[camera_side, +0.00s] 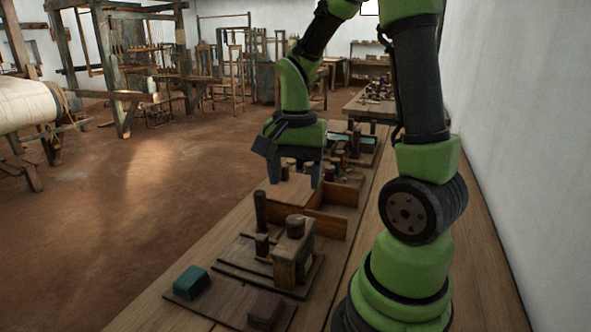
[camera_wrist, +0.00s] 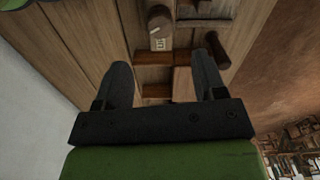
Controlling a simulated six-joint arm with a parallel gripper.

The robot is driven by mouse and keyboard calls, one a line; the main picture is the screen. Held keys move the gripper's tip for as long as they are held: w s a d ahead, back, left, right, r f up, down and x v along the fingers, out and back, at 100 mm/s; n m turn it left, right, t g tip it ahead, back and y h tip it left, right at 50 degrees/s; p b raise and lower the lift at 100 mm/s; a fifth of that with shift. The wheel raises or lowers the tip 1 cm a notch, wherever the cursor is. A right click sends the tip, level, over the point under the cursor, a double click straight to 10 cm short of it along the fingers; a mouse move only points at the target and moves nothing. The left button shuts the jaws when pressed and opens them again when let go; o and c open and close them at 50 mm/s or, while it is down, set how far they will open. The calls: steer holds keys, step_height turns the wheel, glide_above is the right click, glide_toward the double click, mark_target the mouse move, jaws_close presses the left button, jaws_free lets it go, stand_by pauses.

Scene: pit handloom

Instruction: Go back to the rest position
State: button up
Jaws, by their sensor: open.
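My gripper (camera_side: 295,184) points down above the workbench in the side view, over or beside a low open wooden box (camera_side: 326,224). Its jaws are apart. In the wrist view the two dark fingers of my gripper (camera_wrist: 162,64) stand wide apart, with nothing held between them. Beyond the fingertips lie a small wooden block (camera_wrist: 183,84), a dark round peg with a pale label (camera_wrist: 158,18) and a dark cylinder (camera_wrist: 217,50). The exact height of the fingers over the box cannot be told.
Near my gripper stand a dark upright peg (camera_side: 261,213) and a wooden block stand (camera_side: 292,255). A teal block (camera_side: 190,282) and a brown block (camera_side: 265,310) lie at the front. A white wall (camera_side: 515,130) runs along the right. Looms fill the back left.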

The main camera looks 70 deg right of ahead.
steer(key=shift+r, duration=0.45)
steer(key=s+a+r+n+t+y, duration=0.1)
steer(key=s+a+r+n+t, duration=0.2)
steer(key=a+r+n+t, duration=0.25)
steer(key=s+a+r+n+t+y, duration=0.1)
steer(key=s+a+r+n+t, duration=0.1)
steer(key=a+r+n, duration=0.45)
steer(key=n+g+h, duration=0.2)
steer(key=n+g, duration=0.6)
steer(key=n, duration=0.2)
glide_above(296, 219)
steer(key=shift+t, duration=0.25)
step_height(296, 219, down, 13)
steer(key=shift+m, duration=0.3)
step_height(296, 219, down, 9)
steer(key=shift+f, duration=0.1)
